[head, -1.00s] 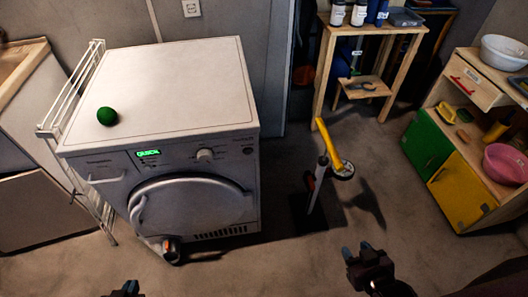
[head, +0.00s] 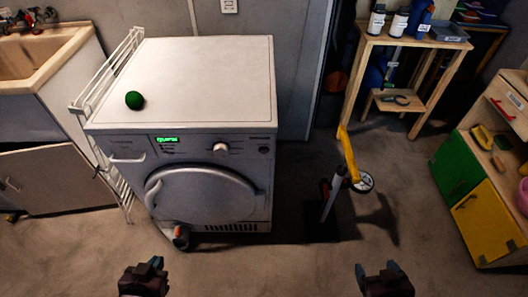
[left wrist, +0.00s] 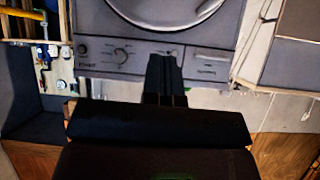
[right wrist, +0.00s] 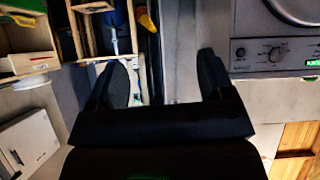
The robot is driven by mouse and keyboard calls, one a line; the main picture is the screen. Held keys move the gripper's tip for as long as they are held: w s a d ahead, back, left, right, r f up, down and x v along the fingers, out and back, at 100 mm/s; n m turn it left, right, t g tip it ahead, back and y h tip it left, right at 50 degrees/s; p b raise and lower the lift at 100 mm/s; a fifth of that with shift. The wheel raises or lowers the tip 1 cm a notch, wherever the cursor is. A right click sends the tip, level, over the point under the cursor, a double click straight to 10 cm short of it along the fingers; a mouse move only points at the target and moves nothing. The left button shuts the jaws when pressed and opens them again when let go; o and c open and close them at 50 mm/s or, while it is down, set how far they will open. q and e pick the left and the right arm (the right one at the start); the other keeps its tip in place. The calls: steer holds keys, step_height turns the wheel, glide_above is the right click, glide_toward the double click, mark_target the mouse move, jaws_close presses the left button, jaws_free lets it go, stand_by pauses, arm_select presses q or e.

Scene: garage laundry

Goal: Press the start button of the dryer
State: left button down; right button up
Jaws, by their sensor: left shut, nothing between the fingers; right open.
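The dryer (head: 205,78) is a white front-loader with a round door (head: 205,196), shut, and a front panel with a lit green display (head: 166,139), a knob (head: 221,147) and a small round dark button (head: 264,150) at the right end. In the left wrist view the panel is upside down, with the button (left wrist: 82,49) at left; the right wrist view also shows the button (right wrist: 240,52). My left gripper (head: 152,263) is shut and empty, in front of the dryer and apart from it. My right gripper (head: 375,268) is open and empty, right of the dryer.
A green ball (head: 135,100) sits on the dryer top. A white rack (head: 108,75) stands at its left, beside a sink cabinet (head: 55,165). A yellow-handled tool (head: 348,152) stands upright right of the dryer. Wooden shelves (head: 425,45) and a colored cabinet (head: 487,220) are further right.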

mark_target(264, 151)
arm_select(q)
steer(key=w+d+m+h+b, duration=0.2)
steer(key=w+d+h+b, duration=0.3)
steer(key=w+d, duration=1.7)
steer(key=d+h, duration=0.3)
steer(key=h, duration=0.1)
steer(key=shift+d+r+g+h, duration=0.3)
steer(key=shift+d+r, duration=0.05)
steer(key=shift+d, duration=0.05)
arm_select(e)
steer(key=f, duration=0.2)
steer(key=w+f, duration=0.1)
steer(key=f, duration=0.1)
steer(key=shift+a, duration=0.15)
steer(key=shift+s, duration=0.1)
arm_select(q)
steer(key=w+b, duration=0.3)
steer(key=w, duration=0.6)
arm_select(e)
steer(key=f, duration=0.2)
steer(key=s+f+g, duration=0.1)
steer(key=shift+d+f, duration=0.15)
steer(key=shift+d, duration=0.1)
steer(key=shift+a, duration=0.1)
arm_select(q)
steer(key=shift+w, duration=0.15)
arm_select(e)
steer(key=shift+f, duration=0.15)
